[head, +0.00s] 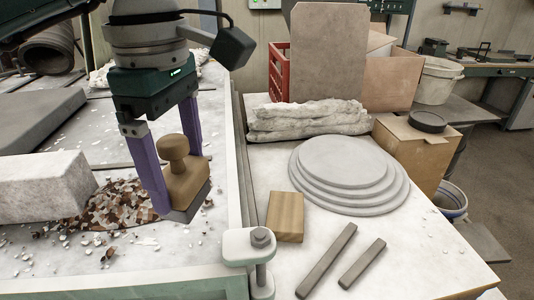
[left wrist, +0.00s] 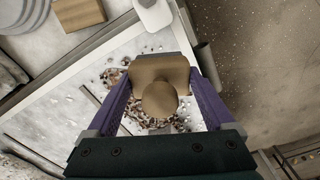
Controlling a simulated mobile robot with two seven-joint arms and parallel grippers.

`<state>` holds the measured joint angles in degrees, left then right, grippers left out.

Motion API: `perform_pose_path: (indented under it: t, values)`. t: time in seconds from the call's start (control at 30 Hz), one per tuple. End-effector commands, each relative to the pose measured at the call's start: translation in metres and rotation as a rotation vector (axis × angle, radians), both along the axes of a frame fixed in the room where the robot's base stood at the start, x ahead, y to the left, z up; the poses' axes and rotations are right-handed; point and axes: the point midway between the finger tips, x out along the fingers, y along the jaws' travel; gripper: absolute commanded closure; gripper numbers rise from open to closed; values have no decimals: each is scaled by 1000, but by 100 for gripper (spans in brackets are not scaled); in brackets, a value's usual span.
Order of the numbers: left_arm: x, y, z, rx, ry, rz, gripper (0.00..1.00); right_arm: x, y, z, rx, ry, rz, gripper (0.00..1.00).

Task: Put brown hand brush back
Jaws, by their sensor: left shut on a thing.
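The brown hand brush (head: 184,170) has a round knob on top and dark bristles below. My left gripper (head: 180,195) is shut on it, with a purple finger on each side of its block. The brush is tilted and appears held above the left work surface, near a pile of brown and white chips. In the left wrist view the brush (left wrist: 160,95) sits between the two purple fingers, knob toward the camera. My right gripper is not in view.
A wooden block (head: 285,217), two grey bars (head: 327,262) and stacked grey discs (head: 345,172) lie on the right table. A clamp (head: 258,245) stands at the near edge between the surfaces. A pale stone block (head: 42,186) is at left. Bare table shows around the wooden block.

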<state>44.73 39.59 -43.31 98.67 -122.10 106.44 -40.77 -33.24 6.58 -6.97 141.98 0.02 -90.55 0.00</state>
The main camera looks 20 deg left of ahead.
Motion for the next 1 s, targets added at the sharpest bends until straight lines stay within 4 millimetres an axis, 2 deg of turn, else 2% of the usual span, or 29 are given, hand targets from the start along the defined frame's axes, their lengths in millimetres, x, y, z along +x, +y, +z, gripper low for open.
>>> perform_pose_path:
  t: [0.1,0.27,0.5,0.93,0.97,1.0]
  values:
    - [-1,-1,-20,0,3,-1,65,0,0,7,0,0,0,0]
    - [0,-1,-35,-1,1,0,65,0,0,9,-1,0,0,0]
    - [0,-1,-70,-2,2,0,65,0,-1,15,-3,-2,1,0]
    - [0,0,-79,-1,-2,-1,65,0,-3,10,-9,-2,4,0]
    - [0,0,-79,-1,-2,-1,12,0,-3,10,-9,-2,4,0]
    - [0,0,-78,-1,-1,-1,8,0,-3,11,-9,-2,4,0]
